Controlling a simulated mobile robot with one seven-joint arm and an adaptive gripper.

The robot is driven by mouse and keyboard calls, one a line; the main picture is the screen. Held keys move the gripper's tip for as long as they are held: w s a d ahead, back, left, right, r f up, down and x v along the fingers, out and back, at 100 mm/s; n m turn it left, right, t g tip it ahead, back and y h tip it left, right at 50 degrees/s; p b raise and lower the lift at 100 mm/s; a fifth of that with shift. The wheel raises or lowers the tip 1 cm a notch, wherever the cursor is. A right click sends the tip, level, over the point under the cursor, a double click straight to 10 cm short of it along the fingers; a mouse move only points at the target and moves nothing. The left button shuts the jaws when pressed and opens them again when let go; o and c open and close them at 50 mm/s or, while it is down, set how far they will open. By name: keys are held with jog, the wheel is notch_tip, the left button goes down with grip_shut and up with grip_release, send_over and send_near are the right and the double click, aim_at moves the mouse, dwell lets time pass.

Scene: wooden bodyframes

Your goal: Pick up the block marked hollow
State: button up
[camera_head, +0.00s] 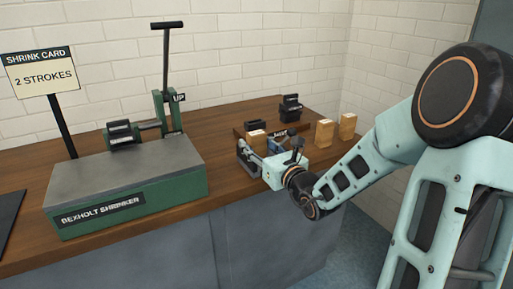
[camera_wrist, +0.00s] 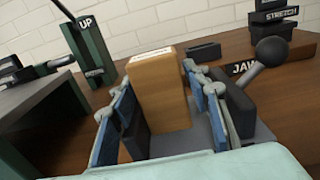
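A wooden block (camera_wrist: 158,90) stands upright between the fingers of my gripper (camera_wrist: 160,100) in the wrist view. A pale label lies on its top, too small and slanted to read. The blue-padded fingers lie along its two sides, very close; I cannot tell whether both press on it. In the head view the same block (camera_head: 257,137) shows behind my gripper (camera_head: 255,150), at the fixture lettered JAW. Two more wooden blocks, a nearer one (camera_head: 324,133) and a farther one (camera_head: 348,126), stand to the right. No mark reading hollow is legible on any block.
A green shrinker machine (camera_head: 130,190) with a tall lever (camera_head: 166,60) stands left. A ball-ended handle (camera_wrist: 272,50) and the JAW fixture (camera_wrist: 238,105) sit close right of my fingers. A dark STRETCH tool (camera_head: 290,107) stands behind. A wall runs along the back.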

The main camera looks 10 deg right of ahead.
jog(key=c, duration=0.8)
jog(key=shift+c, duration=0.2)
